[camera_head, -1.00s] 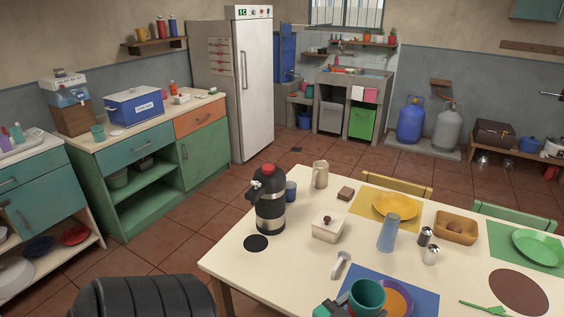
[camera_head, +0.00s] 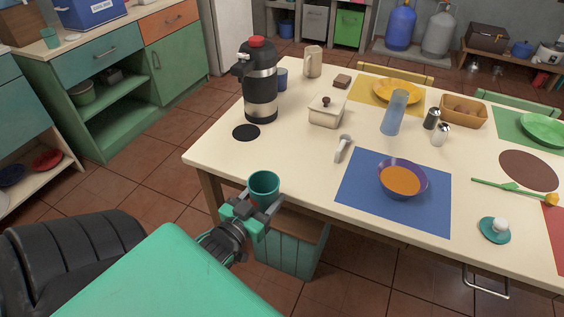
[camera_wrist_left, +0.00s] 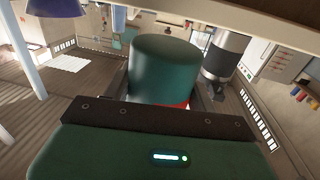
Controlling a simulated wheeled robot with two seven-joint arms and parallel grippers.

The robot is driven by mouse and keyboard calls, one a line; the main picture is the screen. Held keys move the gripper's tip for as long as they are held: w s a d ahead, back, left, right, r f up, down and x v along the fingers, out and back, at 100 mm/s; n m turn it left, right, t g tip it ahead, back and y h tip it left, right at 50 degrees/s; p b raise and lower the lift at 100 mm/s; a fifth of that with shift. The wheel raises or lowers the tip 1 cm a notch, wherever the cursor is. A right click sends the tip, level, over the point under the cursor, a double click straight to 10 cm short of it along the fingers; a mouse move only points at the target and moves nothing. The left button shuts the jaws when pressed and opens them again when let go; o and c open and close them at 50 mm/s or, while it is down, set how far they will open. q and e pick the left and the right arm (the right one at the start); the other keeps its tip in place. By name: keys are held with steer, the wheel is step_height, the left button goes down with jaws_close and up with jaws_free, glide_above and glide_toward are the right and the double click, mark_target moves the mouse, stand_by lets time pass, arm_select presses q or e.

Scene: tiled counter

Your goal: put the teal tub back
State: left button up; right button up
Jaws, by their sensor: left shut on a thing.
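The teal tub (camera_head: 264,184) is held in my left gripper (camera_head: 258,206), near the front left edge of the table. It looks upright with its open top showing in the head view. In the left wrist view the tub (camera_wrist_left: 165,68) fills the middle, and the jaws are largely hidden behind the gripper body. My right gripper is not in view.
The cream table (camera_head: 225,155) carries a black flask (camera_head: 260,95), a purple bowl (camera_head: 403,180) on a blue mat (camera_head: 358,205) and a white lidded box (camera_head: 326,112). The table's front left corner is bare.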

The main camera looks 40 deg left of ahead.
arm_select(q)
steer(key=shift+s+a+f, duration=0.1)
steer(key=shift+a+f, duration=0.2)
steer(key=shift+a, duration=0.1)
steer(key=w, duration=0.4)
steer(key=w+a, duration=0.1)
steer(key=w, duration=0.7)
steer(key=shift+w+a, duration=0.1)
steer(key=shift+a, duration=0.1)
steer(key=w, duration=0.5)
steer(key=shift+w+a, duration=0.3)
steer(key=shift+w, duration=0.05)
steer(key=shift+s+f, duration=0.1)
steer(key=shift+f, duration=0.35)
steer(key=o, duration=1.3)
steer(key=shift+o, duration=0.2)
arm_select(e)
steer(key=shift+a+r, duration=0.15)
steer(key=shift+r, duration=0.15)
